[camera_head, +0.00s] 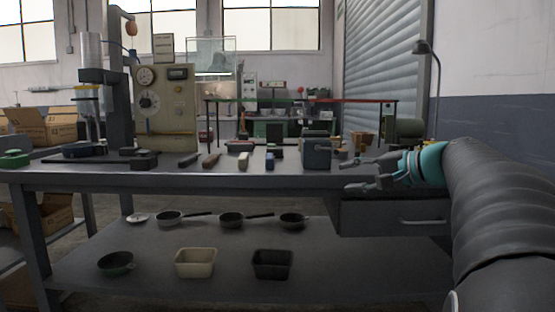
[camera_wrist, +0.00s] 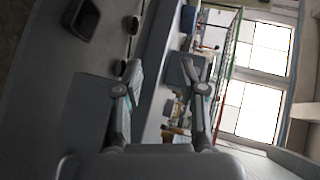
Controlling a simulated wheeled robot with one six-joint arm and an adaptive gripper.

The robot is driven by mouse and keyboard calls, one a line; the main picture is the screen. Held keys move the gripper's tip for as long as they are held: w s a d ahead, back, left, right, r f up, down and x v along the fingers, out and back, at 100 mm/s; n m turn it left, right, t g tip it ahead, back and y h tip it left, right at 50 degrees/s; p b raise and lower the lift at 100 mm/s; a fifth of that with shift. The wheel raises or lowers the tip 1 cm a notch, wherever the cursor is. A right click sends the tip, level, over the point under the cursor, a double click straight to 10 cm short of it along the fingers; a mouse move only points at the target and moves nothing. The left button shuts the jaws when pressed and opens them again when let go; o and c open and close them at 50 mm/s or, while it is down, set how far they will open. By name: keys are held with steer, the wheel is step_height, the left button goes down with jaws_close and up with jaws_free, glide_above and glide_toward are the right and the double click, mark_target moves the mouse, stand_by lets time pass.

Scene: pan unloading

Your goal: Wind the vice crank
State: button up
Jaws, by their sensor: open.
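My gripper (camera_head: 354,175) is open and empty at the front edge of the workbench (camera_head: 150,180), its fingers pointing left. A grey blocky body (camera_head: 316,152) stands on the bench top to the left of the fingertips, apart from them. It may be the vice, but I cannot tell, and I make out no crank on it. In the wrist view, which is turned sideways, my gripper (camera_wrist: 160,78) shows its two fingers spread, with the bench edge between them. A grey-blue block shows beyond the right finger, partly hidden by it.
A drawer unit (camera_head: 385,220) hangs under the bench at the right. The lower shelf holds several pans, a cream bin (camera_head: 196,262) and a black bin (camera_head: 272,264). Small tools lie along the bench top. A tall machine (camera_head: 165,105) stands behind at the left.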

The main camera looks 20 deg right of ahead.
mark_target(335, 149)
steer(key=d+r+t, duration=0.3)
steer(key=d+r, duration=0.1)
steer(key=d, duration=0.4)
steer(key=shift+m+y, duration=0.3)
steer(key=shift+m, duration=0.1)
steer(key=x, duration=1.4)
steer(key=shift+w+d, duration=0.1)
steer(key=shift+w, duration=0.1)
jaws_close()
